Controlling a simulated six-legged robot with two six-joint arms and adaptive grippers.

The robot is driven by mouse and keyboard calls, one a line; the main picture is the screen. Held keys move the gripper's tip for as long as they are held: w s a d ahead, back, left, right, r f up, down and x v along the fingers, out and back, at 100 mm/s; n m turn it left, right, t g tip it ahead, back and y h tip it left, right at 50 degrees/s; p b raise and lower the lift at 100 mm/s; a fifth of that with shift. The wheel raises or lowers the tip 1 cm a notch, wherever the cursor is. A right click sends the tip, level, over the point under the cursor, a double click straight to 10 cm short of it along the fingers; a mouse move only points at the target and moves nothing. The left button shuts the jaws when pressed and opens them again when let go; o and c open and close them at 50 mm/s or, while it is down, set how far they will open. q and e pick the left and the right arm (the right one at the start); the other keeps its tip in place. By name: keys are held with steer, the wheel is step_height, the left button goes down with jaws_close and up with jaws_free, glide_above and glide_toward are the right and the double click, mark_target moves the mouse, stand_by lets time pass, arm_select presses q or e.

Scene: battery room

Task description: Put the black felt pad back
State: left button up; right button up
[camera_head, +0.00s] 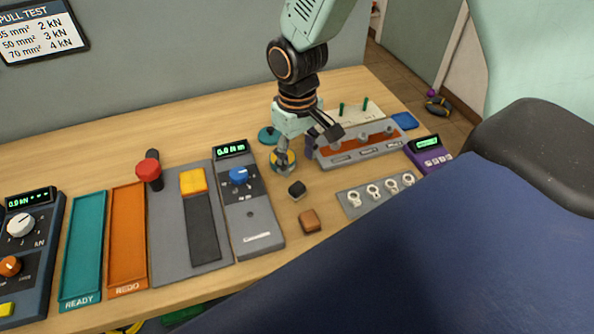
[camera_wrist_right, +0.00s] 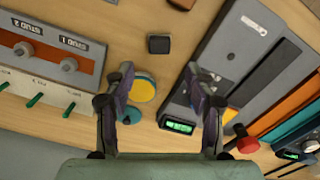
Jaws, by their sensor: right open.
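A small black block (camera_head: 297,190), which I take for the black felt pad, lies on the wooden bench right of the grey torque meter. It also shows in the right wrist view (camera_wrist_right: 159,44), beyond and between the fingertips and apart from them. My right gripper (camera_head: 298,153) is open and empty above the bench, farther back than the block. Both its fingers show spread in the right wrist view (camera_wrist_right: 160,75). A yellow and teal disc lies below it, partly covered by a finger. My left gripper is not in view.
A brown block (camera_head: 310,221) lies in front of the black one. The grey meter (camera_head: 252,214) with a blue knob stands left. A holder with an orange strip (camera_head: 357,150) and a grey plate with rings (camera_head: 354,204) stand right. Orange (camera_head: 127,238) and teal (camera_head: 84,245) trays are farther left.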

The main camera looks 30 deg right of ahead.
steer(key=shift+a+r, duration=0.1)
steer(key=shift+r, duration=1.45)
